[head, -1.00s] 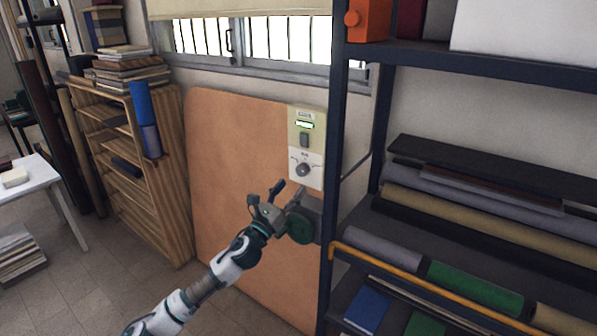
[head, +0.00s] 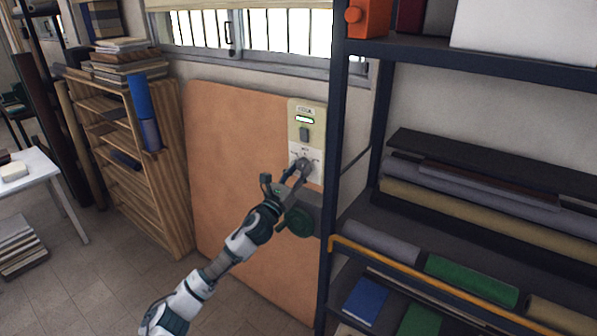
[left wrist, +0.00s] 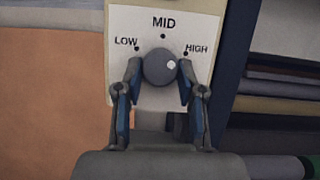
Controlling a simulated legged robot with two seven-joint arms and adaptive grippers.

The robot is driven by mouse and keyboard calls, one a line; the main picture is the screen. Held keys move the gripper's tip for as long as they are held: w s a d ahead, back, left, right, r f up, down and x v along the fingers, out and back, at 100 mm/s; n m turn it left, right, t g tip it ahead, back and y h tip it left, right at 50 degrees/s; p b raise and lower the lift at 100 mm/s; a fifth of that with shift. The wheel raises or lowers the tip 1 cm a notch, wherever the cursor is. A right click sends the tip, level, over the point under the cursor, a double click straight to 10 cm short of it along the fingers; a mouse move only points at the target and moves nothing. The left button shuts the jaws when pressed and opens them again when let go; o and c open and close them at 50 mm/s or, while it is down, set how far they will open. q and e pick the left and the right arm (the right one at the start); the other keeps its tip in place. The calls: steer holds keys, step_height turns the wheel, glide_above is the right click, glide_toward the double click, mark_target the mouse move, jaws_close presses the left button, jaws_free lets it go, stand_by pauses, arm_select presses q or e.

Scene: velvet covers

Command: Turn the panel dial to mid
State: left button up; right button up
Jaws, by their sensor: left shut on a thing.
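The panel dial is a round grey knob (left wrist: 156,69) on a white plate (left wrist: 200,22) marked LOW, MID and HIGH. My left gripper (left wrist: 160,68) is shut on the knob, one finger on each side. In the head view, my left gripper (head: 298,169) reaches the dial plate (head: 316,173) from below left and partly hides the knob. My right gripper is not in view.
A dark shelf post (head: 336,150) rises close on the right. A dark green round part (head: 299,222) lies below the dial.

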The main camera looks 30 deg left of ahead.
arm_select(q)
steer(key=shift+n+y, duration=0.4)
steer(key=shift+n, duration=0.2)
steer(key=n+p, duration=0.1)
steer(key=n+y+p, duration=0.1)
steer(key=n, duration=0.1)
steer(key=shift+d+r+y, duration=0.15)
steer(key=shift+y, duration=0.15)
steer(key=n+y+p, duration=0.1)
steer(key=n, duration=0.1)
steer(key=n+g+y+p, duration=0.1)
steer(key=n, duration=0.2)
steer(key=shift+d+r+p, duration=0.1)
steer(key=shift+r+p, duration=0.05)
steer(key=shift+p, duration=0.25)
steer(key=n+y+p, duration=0.1)
steer(key=n+p, duration=0.1)
steer(key=n+g+p, duration=0.1)
steer(key=n, duration=0.1)
steer(key=shift+d+r+n+y+p, duration=0.1)
steer(key=shift+n+y+p, duration=0.25)
steer(key=shift+n+y, duration=0.05)
steer(key=shift+n+g+y+p, duration=0.3)
steer(key=shift+n+g+p, duration=0.4)
steer(key=shift+n, duration=0.3)
steer(key=o, duration=1.1)
steer(key=shift+o, duration=0.2)
steer(key=shift+f, duration=0.2)
